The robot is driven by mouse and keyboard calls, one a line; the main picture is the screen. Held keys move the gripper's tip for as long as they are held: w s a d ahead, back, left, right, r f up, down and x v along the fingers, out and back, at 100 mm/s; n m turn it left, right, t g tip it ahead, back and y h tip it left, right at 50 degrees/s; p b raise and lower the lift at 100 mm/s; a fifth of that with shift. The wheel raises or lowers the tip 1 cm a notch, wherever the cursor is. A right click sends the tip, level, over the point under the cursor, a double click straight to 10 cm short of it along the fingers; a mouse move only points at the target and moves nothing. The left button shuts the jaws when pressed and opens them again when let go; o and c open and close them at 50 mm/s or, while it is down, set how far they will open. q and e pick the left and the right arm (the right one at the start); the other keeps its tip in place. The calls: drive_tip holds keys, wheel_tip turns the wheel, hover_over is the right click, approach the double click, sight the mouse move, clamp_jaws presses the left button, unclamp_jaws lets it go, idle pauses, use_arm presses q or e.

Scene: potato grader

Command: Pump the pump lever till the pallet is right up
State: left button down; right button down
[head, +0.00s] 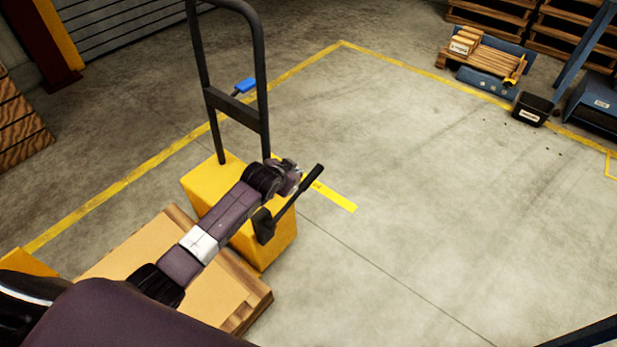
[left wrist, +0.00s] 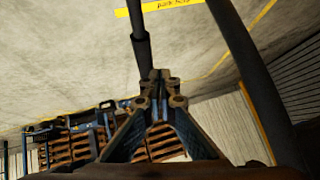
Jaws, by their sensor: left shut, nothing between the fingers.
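The black pump lever (head: 291,200) slants up and right from the side of the yellow pallet lifter (head: 273,242). Its thicker grip is at the upper end. The pallet (head: 262,299) lies at the lifter's foot with a flat tan board or load on it, partly hidden by my left arm. My left gripper (head: 293,182) is right beside the lever in the head view. In the left wrist view the gripper's fingertips (left wrist: 160,76) are together and empty, with the lever (left wrist: 141,45) just beside them; I cannot tell whether they touch. My right gripper is out of view.
The lifter's tall black handle frame (head: 262,85) with a blue handle (head: 245,85) rises behind my gripper. Yellow floor lines (head: 120,193) mark the bay. A small pallet (head: 485,57) and black bin (head: 532,109) stand far right. The floor between is clear.

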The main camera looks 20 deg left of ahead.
sight(313, 174)
use_arm(q)
drive_tip(key=s+d+r+t+h, duration=0.1)
drive_tip(key=s+r+t, duration=0.1)
drive_tip(key=s+r, duration=0.3)
drive_tip(key=shift+s+d+h, duration=0.15)
drive_tip(key=shift+s+h, duration=0.25)
drive_tip(key=shift+s, duration=0.45)
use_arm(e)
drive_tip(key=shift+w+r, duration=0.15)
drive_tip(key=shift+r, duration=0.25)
